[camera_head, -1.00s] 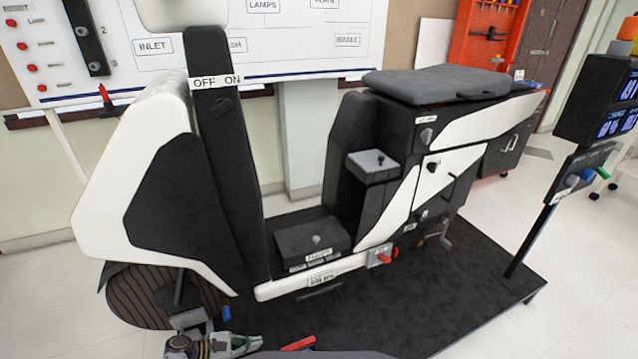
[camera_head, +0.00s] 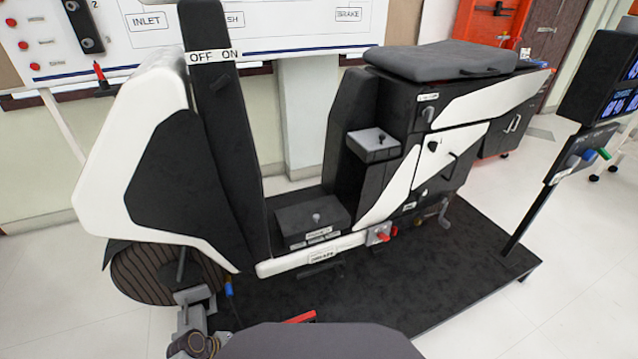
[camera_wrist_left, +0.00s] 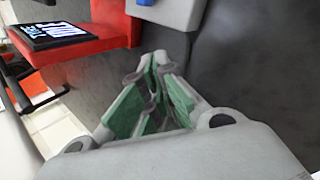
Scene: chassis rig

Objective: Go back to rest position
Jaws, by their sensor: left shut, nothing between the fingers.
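My left gripper (camera_wrist_left: 158,85) shows in the left wrist view with its green-padded fingers drawn together and nothing between them. In the head view, part of my left arm shows at the bottom left, in front of the scooter-like chassis rig (camera_head: 165,170); the fingers are hidden there. The rig has white and black panels and stands on a dark platform (camera_head: 440,270). My right gripper is in neither view.
In the left wrist view, a red part (camera_wrist_left: 100,35) carries a dark screen (camera_wrist_left: 48,34) close to the fingers. A display post (camera_head: 535,220) stands at the right of the platform. A labelled board (camera_head: 290,50) is on the back wall. Pale floor is open at right.

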